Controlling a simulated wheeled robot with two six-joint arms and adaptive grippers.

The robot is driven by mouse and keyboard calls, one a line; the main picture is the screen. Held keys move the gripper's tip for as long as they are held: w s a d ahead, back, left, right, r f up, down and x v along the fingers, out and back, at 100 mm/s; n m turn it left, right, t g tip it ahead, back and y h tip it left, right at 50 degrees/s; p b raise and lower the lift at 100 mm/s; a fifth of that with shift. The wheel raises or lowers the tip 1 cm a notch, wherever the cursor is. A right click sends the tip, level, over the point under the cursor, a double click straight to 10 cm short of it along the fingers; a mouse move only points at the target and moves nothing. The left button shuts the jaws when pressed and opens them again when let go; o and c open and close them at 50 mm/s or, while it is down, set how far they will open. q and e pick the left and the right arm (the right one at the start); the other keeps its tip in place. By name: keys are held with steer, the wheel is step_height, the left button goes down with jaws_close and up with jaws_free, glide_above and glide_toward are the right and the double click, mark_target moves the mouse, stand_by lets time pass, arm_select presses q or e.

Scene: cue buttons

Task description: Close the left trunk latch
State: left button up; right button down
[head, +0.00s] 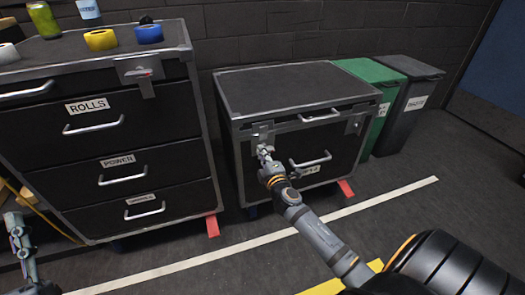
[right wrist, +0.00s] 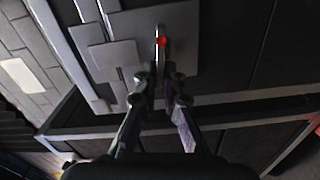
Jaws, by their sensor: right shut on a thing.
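The black trunk (head: 285,92) with metal edging stands on the floor in the middle of the head view. Its left latch (head: 262,130) is a grey metal plate on the upper front left; in the right wrist view the latch plate (right wrist: 185,48) has a thin upright tab with a red spot (right wrist: 161,41). My right gripper (head: 265,153) is at this latch, its fingers (right wrist: 161,85) shut on the tab and hiding part of it. The trunk lid looks down. My left gripper (head: 16,225) is low at the left edge, away from the trunk; its jaw state is unclear.
A black drawer cabinet (head: 120,140) with tape rolls on top stands left of the trunk. The trunk's right latch (head: 354,122) and front handle (head: 311,160) are near my right arm. Green (head: 385,72) and grey (head: 412,72) bins stand right.

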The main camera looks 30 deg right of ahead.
arm_select(q)
steer(key=shift+w+a+f+g+y, duration=0.1)
steer(key=shift+w+f+g, duration=0.25)
steer(key=shift+f, duration=0.3)
steer(key=shift+w+d+f+g+y, duration=0.1)
steer(key=shift+w+f+g, duration=0.15)
steer(key=shift+f, duration=0.35)
steer(key=shift+w+a+f+g+y, duration=0.1)
steer(key=shift+w+f+g, duration=0.25)
steer(key=shift+f, duration=0.3)
arm_select(e)
steer(key=shift+f+n, duration=0.15)
steer(key=shift+n, duration=0.75)
arm_select(q)
steer(key=shift+s+n, duration=0.1)
steer(key=shift+n, duration=0.2)
arm_select(e)
steer(key=c, duration=1.5)
jaws_free()
steer(key=shift+s, duration=0.1)
steer(key=v, duration=1.1)
steer(key=shift+s+a, duration=0.2)
steer(key=shift+s, duration=0.2)
steer(key=shift+a, duration=0.1)
